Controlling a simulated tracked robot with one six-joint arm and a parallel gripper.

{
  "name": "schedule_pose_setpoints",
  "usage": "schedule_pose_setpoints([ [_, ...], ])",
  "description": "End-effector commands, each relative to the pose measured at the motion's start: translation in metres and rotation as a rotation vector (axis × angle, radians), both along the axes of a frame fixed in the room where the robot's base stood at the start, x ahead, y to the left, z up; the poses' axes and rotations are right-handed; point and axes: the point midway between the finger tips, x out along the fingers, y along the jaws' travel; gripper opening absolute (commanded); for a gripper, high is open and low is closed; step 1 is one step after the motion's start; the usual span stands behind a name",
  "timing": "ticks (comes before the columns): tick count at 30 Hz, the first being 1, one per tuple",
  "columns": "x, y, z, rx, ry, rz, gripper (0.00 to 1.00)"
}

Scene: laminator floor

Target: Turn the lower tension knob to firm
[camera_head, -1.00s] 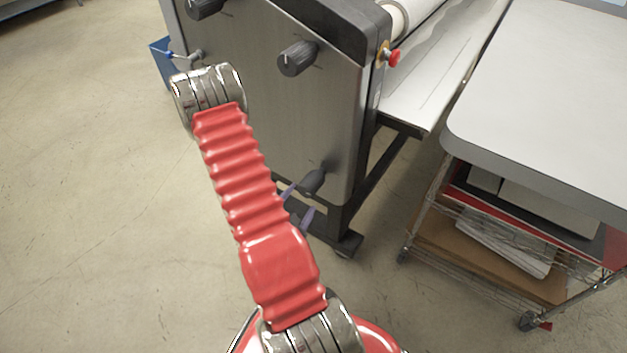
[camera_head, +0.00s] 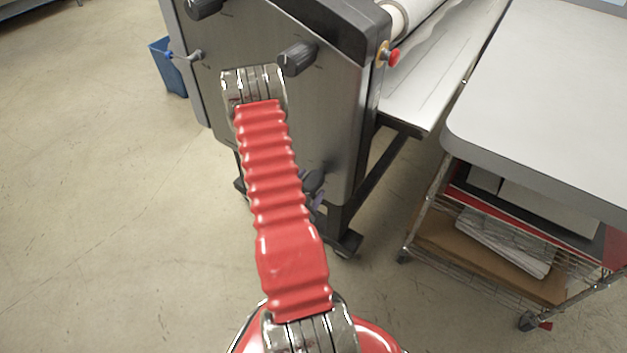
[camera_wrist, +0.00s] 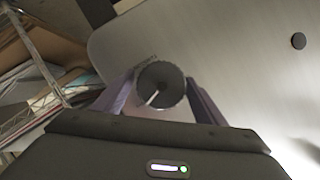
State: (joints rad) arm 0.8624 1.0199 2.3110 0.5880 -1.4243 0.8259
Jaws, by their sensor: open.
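The lower tension knob (camera_head: 313,181) is a dark knob low on the laminator's grey side panel (camera_head: 335,130), partly hidden by my arm in the head view. In the wrist view the knob (camera_wrist: 163,84) faces me, round and ridged, with a white pointer line toward its lower edge, slightly left. My gripper (camera_wrist: 160,80) is open, with one purple finger on each side of the knob. I cannot tell whether either finger touches it. In the head view only a bit of a purple finger shows beside the knob; the rest is behind my arm.
Two more dark knobs sit higher on the panel, one at upper right (camera_head: 297,58) and one at the top edge (camera_head: 203,8). A red button (camera_head: 392,57) is on the panel's right edge. A wire cart (camera_head: 470,235) stands right. A blue bin (camera_head: 168,65) is behind left.

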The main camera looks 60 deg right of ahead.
Motion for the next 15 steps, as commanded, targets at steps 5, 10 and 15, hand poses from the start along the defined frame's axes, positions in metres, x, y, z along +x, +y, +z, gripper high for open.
schedule_pose_setpoints([
  [5,0.002,-0.025,-0.008,0.000,0.000,-0.001,0.65],
  [10,0.003,-0.037,-0.012,0.000,0.001,0.000,0.65],
  [15,0.004,-0.040,-0.013,0.000,0.001,0.002,0.65],
])
